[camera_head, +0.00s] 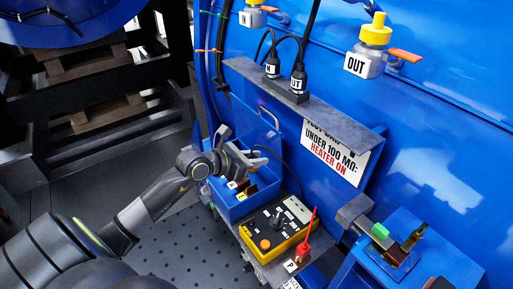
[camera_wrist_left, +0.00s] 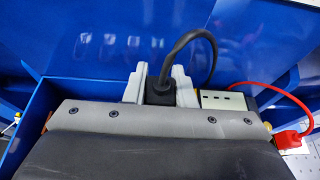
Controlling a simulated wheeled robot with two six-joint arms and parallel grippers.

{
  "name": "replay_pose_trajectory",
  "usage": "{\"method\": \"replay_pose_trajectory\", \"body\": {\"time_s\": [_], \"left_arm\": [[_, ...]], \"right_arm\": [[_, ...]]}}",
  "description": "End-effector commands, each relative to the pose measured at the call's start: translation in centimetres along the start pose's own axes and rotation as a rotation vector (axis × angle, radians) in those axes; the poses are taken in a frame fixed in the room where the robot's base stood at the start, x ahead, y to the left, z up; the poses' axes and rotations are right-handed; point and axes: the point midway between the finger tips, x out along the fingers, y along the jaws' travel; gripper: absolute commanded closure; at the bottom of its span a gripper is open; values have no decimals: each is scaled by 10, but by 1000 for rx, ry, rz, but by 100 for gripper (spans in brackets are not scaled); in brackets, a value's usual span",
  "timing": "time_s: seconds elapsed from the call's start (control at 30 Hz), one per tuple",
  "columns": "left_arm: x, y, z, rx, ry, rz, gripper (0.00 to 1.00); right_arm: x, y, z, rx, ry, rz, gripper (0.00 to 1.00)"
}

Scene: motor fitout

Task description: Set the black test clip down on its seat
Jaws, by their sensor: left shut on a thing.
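My left gripper (camera_head: 257,158) reaches in from the left over the blue open-topped bin (camera_head: 228,208). In the left wrist view its two pale fingers are closed on the black test clip (camera_wrist_left: 160,92), one on each side. A black cable arches up from the clip and off to the right. In the head view the clip itself is mostly hidden by the gripper; its thin black cable (camera_head: 283,165) shows to the right. The clip is held up at the bin. I cannot tell which spot is its seat. My right gripper is out of view.
A yellow-edged tester (camera_head: 272,226) stands in front of the bin, with a red clip (camera_head: 305,247) at its right. A grey shelf (camera_head: 310,112) with black plugs and a warning sign (camera_head: 335,152) is behind. A blue stand (camera_head: 425,245) is at right.

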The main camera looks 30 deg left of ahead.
Motion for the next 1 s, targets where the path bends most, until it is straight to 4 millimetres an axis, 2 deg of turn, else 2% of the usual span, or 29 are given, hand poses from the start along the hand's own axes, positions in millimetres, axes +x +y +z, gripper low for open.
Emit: {"method": "replay_pose_trajectory", "body": {"time_s": [0.13, 0.33, 1.0], "left_arm": [[0, 0, 0, 0, 0, 0, 100], [-1, 0, 1, 0, 0, 0, 100], [20, 0, -51, -1, 0, 0, 100]], "right_arm": [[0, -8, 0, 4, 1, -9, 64], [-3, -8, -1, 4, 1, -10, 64], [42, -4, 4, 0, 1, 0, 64]]}}
